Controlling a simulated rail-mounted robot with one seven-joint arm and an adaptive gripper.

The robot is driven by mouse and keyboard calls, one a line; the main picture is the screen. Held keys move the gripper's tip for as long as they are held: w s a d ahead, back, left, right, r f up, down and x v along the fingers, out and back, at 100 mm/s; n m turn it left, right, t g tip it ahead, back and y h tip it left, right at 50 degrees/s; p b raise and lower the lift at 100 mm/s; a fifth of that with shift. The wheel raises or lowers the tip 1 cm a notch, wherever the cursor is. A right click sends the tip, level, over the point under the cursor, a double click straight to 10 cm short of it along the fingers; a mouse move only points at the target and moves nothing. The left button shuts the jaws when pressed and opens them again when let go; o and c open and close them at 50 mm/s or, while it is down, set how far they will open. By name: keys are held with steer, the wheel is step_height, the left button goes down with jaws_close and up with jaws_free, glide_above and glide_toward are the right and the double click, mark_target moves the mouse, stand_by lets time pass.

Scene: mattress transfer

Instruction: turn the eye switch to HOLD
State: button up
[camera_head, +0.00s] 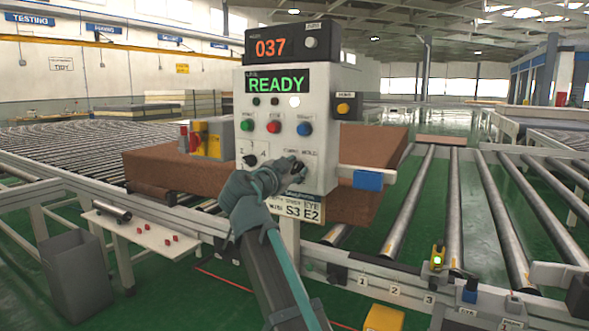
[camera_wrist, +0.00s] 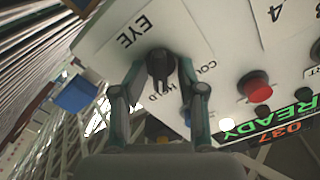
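The eye switch is a black knob on the front of the white control box (camera_head: 318,128), low on its right side. In the wrist view the knob (camera_wrist: 161,68) stands between my two fingers, with the label EYE beside it and the partly covered words COUNT and HOLD on its other side. My gripper (camera_head: 294,170) is at the knob, also seen in the wrist view (camera_wrist: 162,72). Its fingertips straddle the knob closely; whether both press on it cannot be told. The knob's pointing direction is unclear.
The box shows a green READY display (camera_head: 277,84) and a red 037 counter (camera_head: 270,47). Coloured buttons, including a red one (camera_head: 273,126), sit above the knob. A brown mattress (camera_head: 160,172) lies behind the box. A blue block (camera_head: 368,181) juts out at right.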

steer(key=v, duration=1.2)
